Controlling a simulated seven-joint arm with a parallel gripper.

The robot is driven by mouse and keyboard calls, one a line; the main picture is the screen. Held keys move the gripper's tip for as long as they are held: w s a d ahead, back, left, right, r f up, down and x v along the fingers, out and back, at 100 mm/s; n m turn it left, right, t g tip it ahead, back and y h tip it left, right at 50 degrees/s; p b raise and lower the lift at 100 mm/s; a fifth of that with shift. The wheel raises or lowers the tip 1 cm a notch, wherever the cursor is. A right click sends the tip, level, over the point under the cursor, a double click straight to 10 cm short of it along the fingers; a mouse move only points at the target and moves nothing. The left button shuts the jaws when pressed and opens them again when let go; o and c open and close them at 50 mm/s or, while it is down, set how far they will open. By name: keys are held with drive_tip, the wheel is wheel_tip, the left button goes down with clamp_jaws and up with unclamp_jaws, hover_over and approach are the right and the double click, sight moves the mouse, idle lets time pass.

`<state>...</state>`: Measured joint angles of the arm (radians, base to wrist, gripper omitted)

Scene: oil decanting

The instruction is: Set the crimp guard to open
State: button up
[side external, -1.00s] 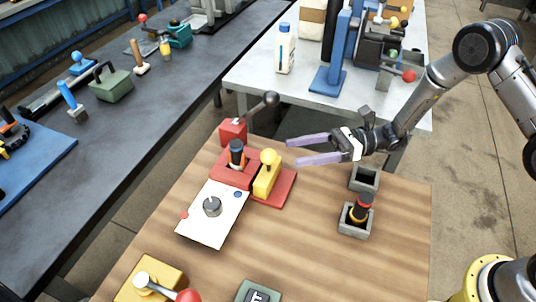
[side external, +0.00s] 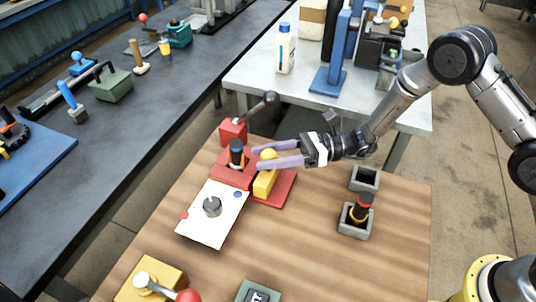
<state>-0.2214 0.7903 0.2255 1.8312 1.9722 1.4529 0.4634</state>
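What looks like the crimp guard is a yellow upright piece (side external: 265,184) with a round yellow knob on top, standing on a red base plate (side external: 286,190). A red block (side external: 223,178) on the same base holds a dark bottle-like piece with an orange band (side external: 237,155). My gripper (side external: 256,158) is open, its two pale purple fingers pointing left at knob height.
A white plate with a grey knob (side external: 212,206) lies in front of the base. A red box with a black-balled lever (side external: 233,132) stands behind. Two grey square holders are at right, the nearer (side external: 354,230) with a dark, red-topped bottle. The wooden table's right front is clear.

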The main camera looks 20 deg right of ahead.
clamp_jaws()
idle(1.1)
